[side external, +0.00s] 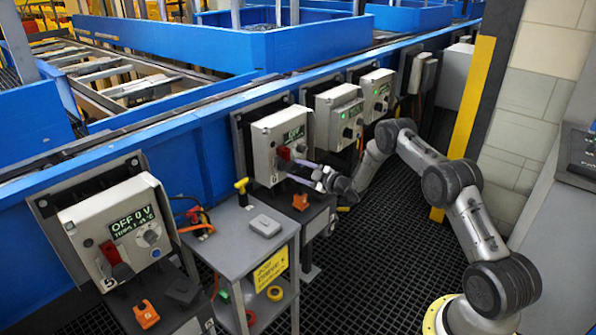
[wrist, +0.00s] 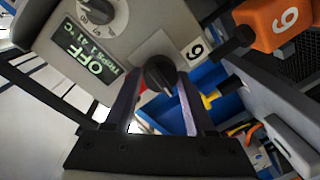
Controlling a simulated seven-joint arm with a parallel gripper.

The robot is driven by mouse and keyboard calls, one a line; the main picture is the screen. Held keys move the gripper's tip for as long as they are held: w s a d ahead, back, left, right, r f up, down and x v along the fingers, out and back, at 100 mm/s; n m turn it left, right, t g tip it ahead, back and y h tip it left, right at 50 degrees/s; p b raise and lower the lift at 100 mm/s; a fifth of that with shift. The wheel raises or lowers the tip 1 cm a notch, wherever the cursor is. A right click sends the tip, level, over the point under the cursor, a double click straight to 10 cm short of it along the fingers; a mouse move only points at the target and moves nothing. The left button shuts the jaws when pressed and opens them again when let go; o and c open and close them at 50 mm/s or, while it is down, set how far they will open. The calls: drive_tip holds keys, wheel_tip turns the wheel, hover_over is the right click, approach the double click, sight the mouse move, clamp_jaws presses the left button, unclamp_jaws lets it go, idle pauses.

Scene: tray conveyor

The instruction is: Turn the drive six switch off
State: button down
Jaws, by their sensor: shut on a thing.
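The drive six box (side external: 278,145) is a pale grey cabinet on the blue conveyor side. The drive six switch (wrist: 158,74) shows there as a dark knob on the box's face, between my fingertips. In the side view a red handle (side external: 284,154) sits on the box front. My gripper (wrist: 160,82) is shut on the switch, one finger on each side; the exact contact is hard to make out. In the side view my gripper (side external: 290,171) reaches the box from the right.
The drive five box (side external: 115,228), reading OFF, stands front left. Two more boxes (side external: 338,115) (side external: 376,95) stand farther right. A grey cart (side external: 225,240) with a yellow-handled tool (side external: 241,187) is close on the left. An orange "6" padlock (side external: 300,202) lies below the box.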

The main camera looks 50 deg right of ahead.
drive_tip(key=shift+n, duration=0.5)
drive_tip(key=shift+c, duration=1.2)
unclamp_jaws()
drive_tip(key=s, duration=1.3)
drive_tip(key=shift+s+d+r, duration=0.2)
drive_tip(key=shift+s+r, duration=0.2)
drive_tip(key=shift+r, duration=0.05)
